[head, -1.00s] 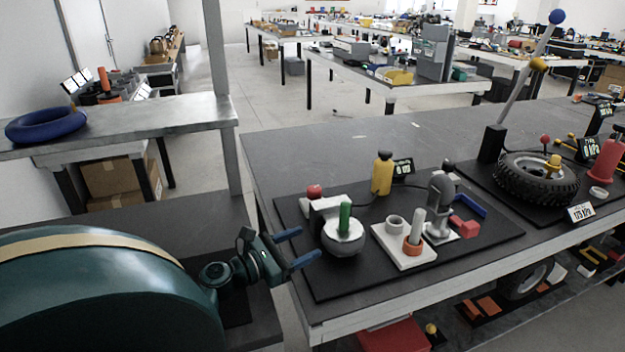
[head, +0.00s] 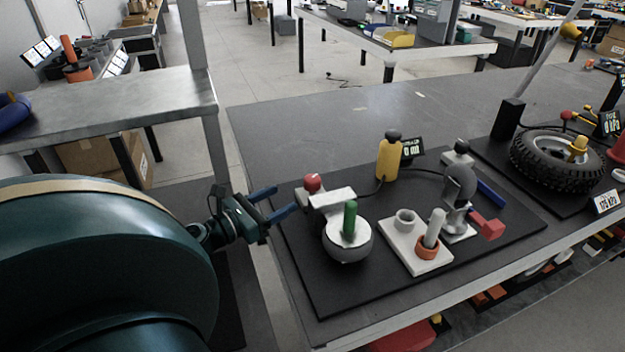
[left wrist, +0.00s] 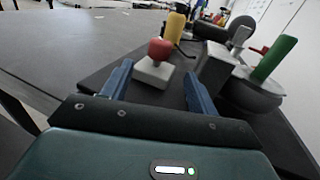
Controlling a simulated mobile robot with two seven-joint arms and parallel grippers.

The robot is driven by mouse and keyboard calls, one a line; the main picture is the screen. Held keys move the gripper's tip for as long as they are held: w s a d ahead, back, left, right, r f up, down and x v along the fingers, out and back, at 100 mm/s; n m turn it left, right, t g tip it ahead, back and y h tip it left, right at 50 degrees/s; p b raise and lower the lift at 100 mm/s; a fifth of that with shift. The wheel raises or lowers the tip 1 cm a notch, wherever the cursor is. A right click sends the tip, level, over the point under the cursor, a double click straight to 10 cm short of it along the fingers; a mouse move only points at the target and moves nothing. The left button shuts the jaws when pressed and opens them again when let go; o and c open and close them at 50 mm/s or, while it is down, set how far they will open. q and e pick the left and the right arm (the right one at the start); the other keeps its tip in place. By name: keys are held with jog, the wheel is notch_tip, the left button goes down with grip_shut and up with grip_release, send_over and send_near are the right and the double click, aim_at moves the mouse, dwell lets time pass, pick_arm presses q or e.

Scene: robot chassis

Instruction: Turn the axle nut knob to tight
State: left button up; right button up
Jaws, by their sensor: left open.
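Several knobs show, and no label tells which is the axle nut knob. A red round knob (head: 312,182) sits on a pale block at the mat's back left; it also shows in the left wrist view (left wrist: 160,49). A green upright handle (head: 350,218) rises from a grey round hub (head: 348,245); this handle also shows in the left wrist view (left wrist: 275,58). A yellow knob (head: 577,148) stands on the tyre at the far right. My left gripper (head: 285,200) is open and empty left of the red knob, which appears ahead between its fingers (left wrist: 158,75), apart from them.
A black mat (head: 330,300) carries a white plate (head: 398,248) with an orange ring and grey post, a yellow cylinder (head: 388,160) and a grey clamp-like fixture (head: 458,190). The tyre (head: 545,165) lies beyond. The bench top (head: 300,125) behind the mat is clear.

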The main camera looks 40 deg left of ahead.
aim_at(305, 186)
pick_arm(q)
jog(key=w, duration=0.3)
jog(key=w+d, duration=0.1)
jog(key=w, duration=0.6)
jog(key=shift+w+d, duration=0.35)
jog(key=shift+w, duration=0.05)
jog(key=shift+c, duration=0.5)
